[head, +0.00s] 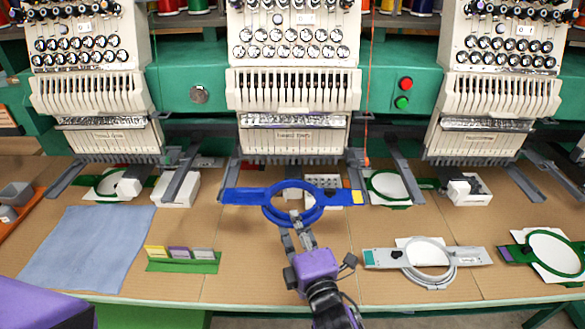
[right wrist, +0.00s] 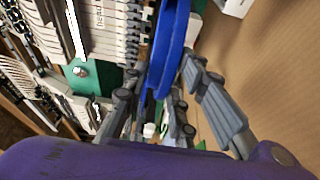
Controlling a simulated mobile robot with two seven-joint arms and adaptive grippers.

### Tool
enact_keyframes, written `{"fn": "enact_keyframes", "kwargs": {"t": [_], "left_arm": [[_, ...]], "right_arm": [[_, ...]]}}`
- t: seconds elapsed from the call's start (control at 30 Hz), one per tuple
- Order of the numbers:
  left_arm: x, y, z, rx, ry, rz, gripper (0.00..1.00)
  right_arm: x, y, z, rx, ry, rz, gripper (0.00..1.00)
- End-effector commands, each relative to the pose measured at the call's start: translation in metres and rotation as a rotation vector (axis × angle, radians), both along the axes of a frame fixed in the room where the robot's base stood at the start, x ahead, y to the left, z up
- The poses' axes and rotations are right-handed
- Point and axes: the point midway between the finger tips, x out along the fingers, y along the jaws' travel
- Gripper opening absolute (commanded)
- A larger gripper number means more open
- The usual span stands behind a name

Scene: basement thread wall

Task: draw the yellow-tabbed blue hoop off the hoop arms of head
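The blue hoop (head: 268,207) is at the middle embroidery head (head: 293,90), with blue side plates reaching left and right. A yellow tab (head: 357,197) is at its right end. The plates meet the front of the grey hoop arms, left (head: 233,173) and right (head: 358,167); the exact seating is too small to tell. My right gripper (head: 300,222) is at the hoop's near rim. In the right wrist view the blue rim (right wrist: 166,55) runs between its fingers (right wrist: 158,85), which look spread with a gap on the left side. My left gripper is not in view.
Green hoops (head: 396,203) sit at the side heads. A grey hoop (head: 453,279) and another green hoop (head: 508,252) lie front right. A blue cloth (head: 72,245) and a green card holder (head: 190,266) lie front left. White boxes (head: 184,190) stand under the heads.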

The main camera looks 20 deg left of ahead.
Motion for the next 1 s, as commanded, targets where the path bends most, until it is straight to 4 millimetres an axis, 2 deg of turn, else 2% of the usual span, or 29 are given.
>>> {"fn": "enact_keyframes", "kwargs": {"t": [0.03,0.1,0.47,0.57,1.0], "left_arm": [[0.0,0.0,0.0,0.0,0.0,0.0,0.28],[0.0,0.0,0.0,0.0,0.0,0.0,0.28],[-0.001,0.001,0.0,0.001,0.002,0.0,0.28],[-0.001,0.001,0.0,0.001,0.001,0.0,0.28],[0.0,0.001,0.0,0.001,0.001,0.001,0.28]], "right_arm": [[0.0,0.0,0.0,0.0,0.0,0.0,0.36],[0.0,0.0,0.0,0.0,0.0,0.0,0.43],[-0.003,-0.003,0.0,0.001,0.001,0.0,0.43],[-0.014,-0.009,-0.001,0.0,0.001,0.0,0.43],[-0.086,-0.057,0.0,0.0,0.001,0.0,0.43]]}}
